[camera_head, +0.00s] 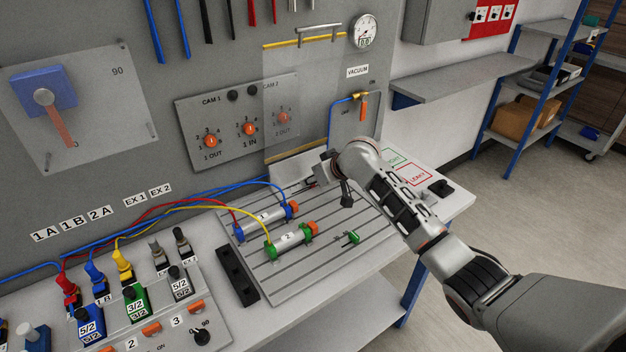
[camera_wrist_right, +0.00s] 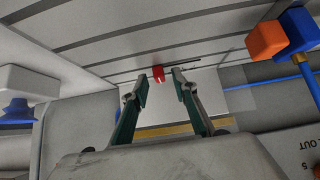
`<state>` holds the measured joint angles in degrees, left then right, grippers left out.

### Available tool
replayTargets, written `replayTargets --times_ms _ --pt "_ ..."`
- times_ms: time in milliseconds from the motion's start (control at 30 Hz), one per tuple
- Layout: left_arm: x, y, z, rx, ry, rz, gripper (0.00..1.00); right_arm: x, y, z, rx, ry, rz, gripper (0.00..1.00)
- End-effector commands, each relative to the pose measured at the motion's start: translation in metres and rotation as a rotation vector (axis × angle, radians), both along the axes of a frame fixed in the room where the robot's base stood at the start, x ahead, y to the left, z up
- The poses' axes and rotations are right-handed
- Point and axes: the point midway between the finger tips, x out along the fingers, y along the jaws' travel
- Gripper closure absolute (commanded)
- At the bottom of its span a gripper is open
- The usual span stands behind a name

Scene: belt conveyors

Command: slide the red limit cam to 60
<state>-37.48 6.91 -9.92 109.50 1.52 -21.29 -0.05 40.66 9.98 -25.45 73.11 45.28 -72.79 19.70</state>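The red limit cam (camera_wrist_right: 158,75) is a small red block by the edge of the grooved plate in the right wrist view. A thin dark rod or line extends to the right of it. My right gripper (camera_wrist_right: 160,84) is open, with one fingertip on each side of the cam in the picture; whether either touches it I cannot tell. In the head view my right gripper (camera_head: 322,170) is at the far right part of the grooved plate, partly behind its own wrist, and the cam is not clearly visible. I cannot read a scale or the 60 mark. My left gripper is not in view.
Cylinder 1 (camera_head: 265,220) with a blue and orange end lies left of the gripper; cylinder 2 (camera_head: 290,239) lies in front of it. Hoses (camera_head: 180,204) arch over the left side. The upright panel (camera_head: 150,150) stands behind.

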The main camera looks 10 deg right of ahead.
Motion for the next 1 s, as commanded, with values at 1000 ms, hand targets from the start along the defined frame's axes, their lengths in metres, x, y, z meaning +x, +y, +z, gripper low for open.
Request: replayTargets --times_ms 1000 --pt "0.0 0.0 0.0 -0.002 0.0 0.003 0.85 -0.013 0.039 -0.003 0.0 0.0 0.003 1.0"
